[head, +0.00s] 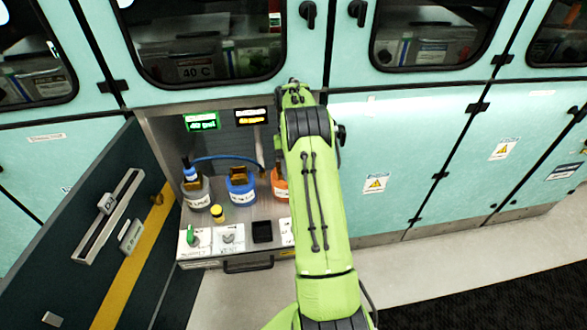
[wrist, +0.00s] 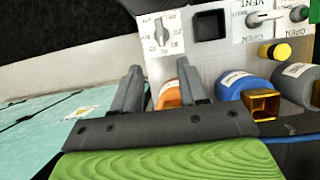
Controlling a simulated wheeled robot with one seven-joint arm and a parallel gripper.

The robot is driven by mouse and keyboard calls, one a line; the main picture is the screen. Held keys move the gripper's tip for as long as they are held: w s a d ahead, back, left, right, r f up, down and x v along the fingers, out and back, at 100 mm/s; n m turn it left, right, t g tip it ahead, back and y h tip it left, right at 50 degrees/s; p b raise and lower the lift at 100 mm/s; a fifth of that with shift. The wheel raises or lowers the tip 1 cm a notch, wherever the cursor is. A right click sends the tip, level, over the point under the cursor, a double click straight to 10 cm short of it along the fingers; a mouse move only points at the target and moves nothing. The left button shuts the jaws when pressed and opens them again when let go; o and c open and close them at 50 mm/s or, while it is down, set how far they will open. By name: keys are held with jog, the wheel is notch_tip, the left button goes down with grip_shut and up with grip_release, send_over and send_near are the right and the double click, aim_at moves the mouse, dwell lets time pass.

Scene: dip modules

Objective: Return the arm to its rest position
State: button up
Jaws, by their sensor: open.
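My green arm (head: 318,190) reaches forward over the right part of an open bay in the teal cabinets. My gripper (wrist: 160,82) shows in the wrist view with its two grey fingers apart and nothing between them that it holds. An orange bottle (wrist: 168,97) stands beyond the fingers, partly hidden by them. In the head view the orange bottle (head: 280,183) shows just left of my arm, which covers part of it. The gripper's fingers are hidden behind the arm in the head view.
A blue bottle (head: 240,188) and a grey bottle (head: 196,190) stand in the bay. An open dark door (head: 110,225) stands at left. Floor at right (head: 450,262) is clear.

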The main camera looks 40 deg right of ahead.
dwell(0.4)
jog(key=s+a+r+n+t+h, duration=0.1)
jog(key=s+a+r+n+t, duration=0.1)
jog(key=a+r, duration=0.7)
jog(key=s+a+r+n+t+h, duration=0.1)
jog(key=s+a+r+t, duration=0.1)
jog(key=a+r, duration=0.65)
jog(key=s+a+r+n+t, duration=0.1)
jog(key=s+a, duration=0.3)
jog(key=s, duration=0.4)
jog(key=s+a+r+n+t, duration=0.2)
jog(key=s+a+t, duration=0.2)
jog(key=s, duration=0.4)
jog(key=shift+s+a+n+h+p, duration=0.3)
jog(key=shift+a+n+p, duration=0.1)
jog(key=shift+a, duration=0.25)
jog(key=shift+r, duration=0.1)
